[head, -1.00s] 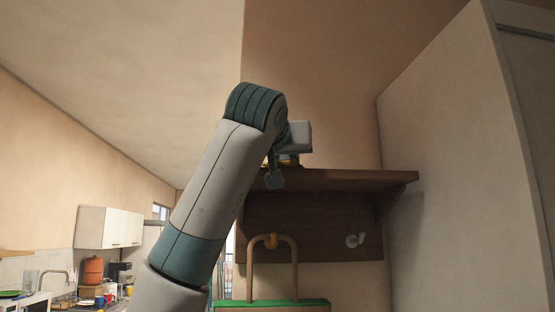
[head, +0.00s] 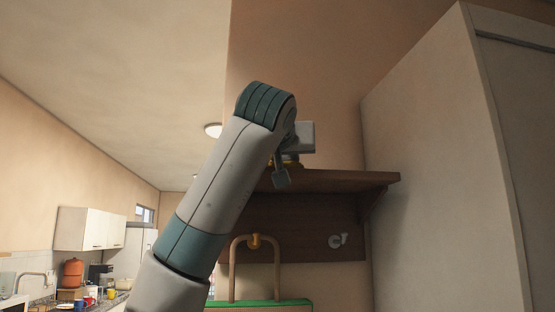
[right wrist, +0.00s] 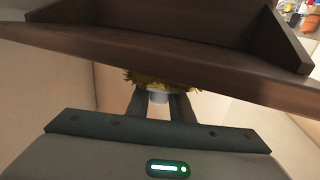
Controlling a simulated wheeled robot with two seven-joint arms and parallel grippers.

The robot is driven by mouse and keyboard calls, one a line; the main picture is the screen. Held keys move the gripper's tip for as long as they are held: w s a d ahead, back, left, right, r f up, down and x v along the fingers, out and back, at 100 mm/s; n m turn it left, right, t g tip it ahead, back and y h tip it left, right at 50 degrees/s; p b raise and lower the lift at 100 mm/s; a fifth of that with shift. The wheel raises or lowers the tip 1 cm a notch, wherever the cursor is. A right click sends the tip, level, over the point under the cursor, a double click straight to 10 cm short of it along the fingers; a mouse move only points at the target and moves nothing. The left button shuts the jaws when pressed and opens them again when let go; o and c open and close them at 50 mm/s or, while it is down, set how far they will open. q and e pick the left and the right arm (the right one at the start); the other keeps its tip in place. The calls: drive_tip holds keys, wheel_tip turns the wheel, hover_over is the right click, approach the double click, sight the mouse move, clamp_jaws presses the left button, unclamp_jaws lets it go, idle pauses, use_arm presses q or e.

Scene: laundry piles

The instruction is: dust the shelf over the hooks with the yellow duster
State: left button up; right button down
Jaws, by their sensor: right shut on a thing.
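The dark brown shelf (head: 345,180) is on the wall above a board with hooks, and it crosses the right wrist view (right wrist: 215,75). My right gripper (head: 283,178) is at the left part of the shelf, by its upper surface. In the right wrist view its fingers (right wrist: 158,106) are shut on a pale handle. The yellow fringe of the duster (right wrist: 150,79) shows along the shelf edge, partly hidden by the board. In the head view only a small yellow strip shows behind my gripper; I cannot tell how firmly it touches. My left gripper is not in view.
An orange hook (head: 254,241) carries a green-topped bag (head: 270,305) by its tan handle. A tall pale cabinet (head: 440,170) stands right of the shelf. The shelf top's right part looks clear.

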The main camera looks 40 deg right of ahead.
drive_tip(key=shift+s+d, duration=0.15)
drive_tip(key=shift+d, duration=0.1)
drive_tip(key=shift+s+d+f+b, duration=0.1)
drive_tip(key=shift+s+d+b, duration=0.2)
drive_tip(key=shift+s+d, duration=0.25)
drive_tip(key=shift+s+d+b, duration=0.25)
drive_tip(key=shift+s+d, duration=0.05)
drive_tip(key=shift+d, duration=0.45)
drive_tip(key=shift+d, duration=0.2)
drive_tip(key=shift+a, duration=0.1)
drive_tip(key=shift+w+a+p, duration=0.15)
drive_tip(key=shift+w+a, duration=0.35)
drive_tip(key=shift+a, duration=0.3)
drive_tip(key=shift+w+a+p, duration=0.15)
drive_tip(key=shift+w+a, duration=0.3)
drive_tip(key=shift+a, duration=0.3)
drive_tip(key=shift+w+a, duration=0.45)
drive_tip(key=shift+a, duration=0.3)
drive_tip(key=shift+w+a, duration=0.4)
drive_tip(key=shift+a, duration=0.35)
